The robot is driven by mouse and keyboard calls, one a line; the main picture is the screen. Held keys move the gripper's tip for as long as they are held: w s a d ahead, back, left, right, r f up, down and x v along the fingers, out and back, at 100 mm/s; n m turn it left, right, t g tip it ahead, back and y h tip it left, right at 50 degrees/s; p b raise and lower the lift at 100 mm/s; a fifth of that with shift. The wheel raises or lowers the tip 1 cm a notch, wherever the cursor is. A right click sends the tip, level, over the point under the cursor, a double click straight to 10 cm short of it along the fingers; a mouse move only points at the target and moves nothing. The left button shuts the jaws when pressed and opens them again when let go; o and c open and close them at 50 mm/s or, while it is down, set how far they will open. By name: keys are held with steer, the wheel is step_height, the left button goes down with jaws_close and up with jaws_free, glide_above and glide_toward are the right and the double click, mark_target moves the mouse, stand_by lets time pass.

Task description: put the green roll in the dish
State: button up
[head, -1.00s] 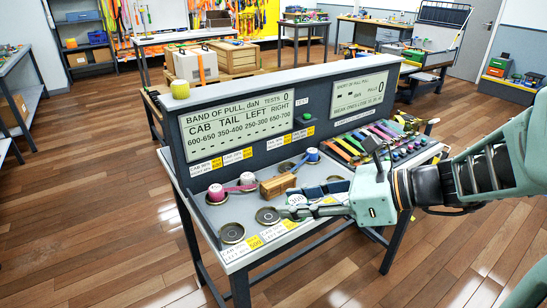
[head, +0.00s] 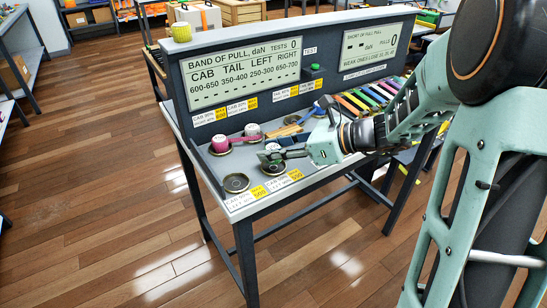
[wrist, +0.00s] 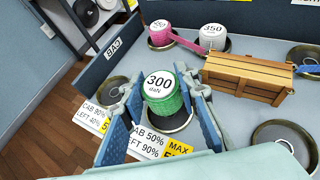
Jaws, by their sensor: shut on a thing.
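The green roll (wrist: 163,104), with a white top marked 300 daN, stands upright between the two fingers of my gripper (wrist: 159,84) in the wrist view. My gripper is shut on it. The roll is over a dark round dish (wrist: 181,124), partly hidden by the roll and fingers; I cannot tell whether the roll touches it. Another round dish (wrist: 116,88) lies empty to the left. In the head view my gripper (head: 271,156) is low over the bench front, and the roll is mostly hidden by the fingers.
A wooden crate (wrist: 246,76) stands right of the roll. A pink roll (wrist: 161,33) and a white-topped roll marked 350 (wrist: 213,36) stand behind, a pink strap between them. Another dish (wrist: 284,147) lies at lower right. The display panel (head: 245,72) closes the bench's back.

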steer(key=shift+f, duration=1.25)
steer(key=shift+f+b, duration=0.2)
steer(key=shift+b, duration=0.1)
steer(key=o, duration=1.1)
steer(key=shift+o, duration=0.2)
steer(key=shift+s+d+r, duration=0.1)
steer(key=shift+d+r, duration=0.15)
steer(key=shift+r, duration=0.15)
steer(key=p+v, duration=0.2)
steer(key=v, duration=0.9)
steer(key=shift+s+d, duration=0.2)
steer(key=shift+d, duration=0.1)
